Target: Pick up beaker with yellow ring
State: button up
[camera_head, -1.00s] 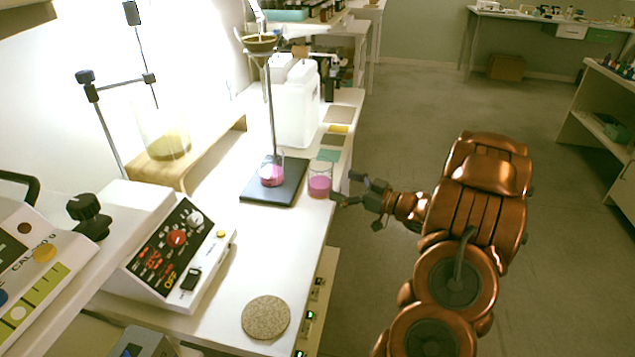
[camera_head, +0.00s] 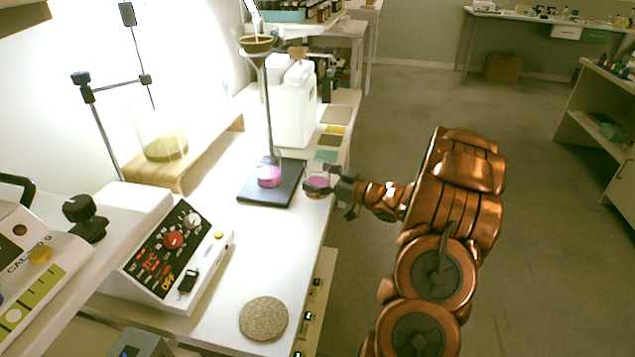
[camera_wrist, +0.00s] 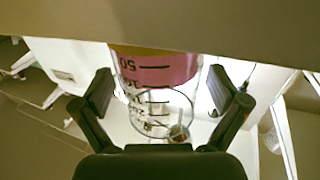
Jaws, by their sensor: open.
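A clear beaker with pink liquid (camera_head: 315,182) stands at the right edge of the white bench, partly covered by my gripper (camera_head: 325,186). In the wrist view this beaker (camera_wrist: 155,72) shows black markings, pink liquid and a narrow yellow-orange band. I cannot tell whether that band is a ring. My gripper (camera_wrist: 162,92) is open, with one finger on each side of the beaker and gaps visible. A second beaker with pink liquid (camera_head: 269,179) stands on a dark stand base (camera_head: 258,196) to the left.
A white jug (camera_head: 293,115) stands behind the beakers. A large glass with yellow contents (camera_head: 165,145) is on a wooden shelf (camera_head: 190,170). A control box (camera_head: 165,255) and a round cork mat (camera_head: 263,319) are nearer. The floor at right is clear.

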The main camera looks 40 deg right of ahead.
jog(key=shift+c, duration=0.2)
jog(key=c, duration=1.4)
jog(key=shift+r, duration=0.1)
